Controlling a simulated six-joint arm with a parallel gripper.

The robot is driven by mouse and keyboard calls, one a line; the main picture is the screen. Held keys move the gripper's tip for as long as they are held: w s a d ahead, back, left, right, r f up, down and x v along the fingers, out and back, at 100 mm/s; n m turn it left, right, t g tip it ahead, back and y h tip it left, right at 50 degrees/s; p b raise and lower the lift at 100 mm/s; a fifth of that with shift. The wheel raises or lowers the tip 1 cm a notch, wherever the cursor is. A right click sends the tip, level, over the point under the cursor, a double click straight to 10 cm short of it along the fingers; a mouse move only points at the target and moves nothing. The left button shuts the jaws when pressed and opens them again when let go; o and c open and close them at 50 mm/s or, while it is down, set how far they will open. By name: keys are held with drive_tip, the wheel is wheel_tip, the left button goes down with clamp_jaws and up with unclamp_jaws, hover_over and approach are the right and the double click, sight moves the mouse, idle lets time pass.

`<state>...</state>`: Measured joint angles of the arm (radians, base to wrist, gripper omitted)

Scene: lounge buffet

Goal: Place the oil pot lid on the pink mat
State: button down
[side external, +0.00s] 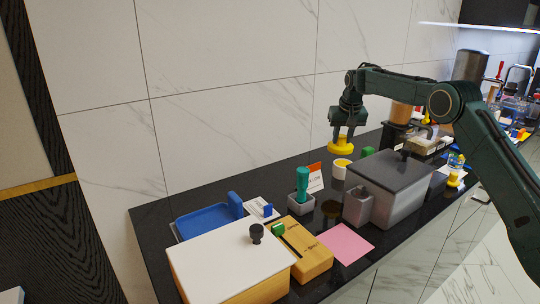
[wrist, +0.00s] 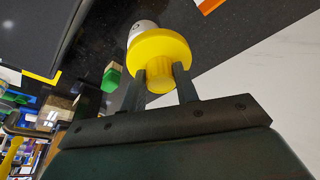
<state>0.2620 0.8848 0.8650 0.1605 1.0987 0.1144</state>
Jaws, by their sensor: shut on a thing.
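The oil pot lid (side external: 341,147) is yellow, with a wide flange and a narrower knob. My gripper (side external: 343,134) is shut on the knob and holds the lid in the air above the counter, near the back wall. In the wrist view the lid (wrist: 158,47) sits between the two fingers of my gripper (wrist: 160,75). The pink mat (side external: 346,244) lies flat and bare near the counter's front edge.
A grey box with a dark top (side external: 391,187) stands right of the mat, with a small grey bin (side external: 357,206) beside it. A wooden box (side external: 305,250) is left of the mat. A teal-handled tool (side external: 302,184) stands in a grey holder, and a green block (side external: 368,151) lies behind.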

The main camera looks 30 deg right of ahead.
drive_tip(key=s+a+r, duration=0.3)
drive_tip(key=s+a, duration=0.2)
drive_tip(key=a, duration=0.2)
drive_tip(key=s+a+r, duration=0.4)
drive_tip(key=a, duration=0.2)
drive_tip(key=s+a, duration=0.4)
drive_tip(key=s, duration=0.3)
drive_tip(key=s+a+r, duration=0.1)
drive_tip(key=s+a, duration=0.2)
drive_tip(key=s, duration=0.4)
drive_tip(key=shift+a+r+m, duration=0.25)
drive_tip(key=shift+a+m, duration=0.05)
drive_tip(key=shift+a, duration=0.05)
drive_tip(key=shift+f, duration=0.1)
wheel_tip(320, 180, down, 16)
drive_tip(key=shift+r, duration=0.2)
drive_tip(key=shift+f, duration=0.1)
drive_tip(key=shift+f, duration=2.05)
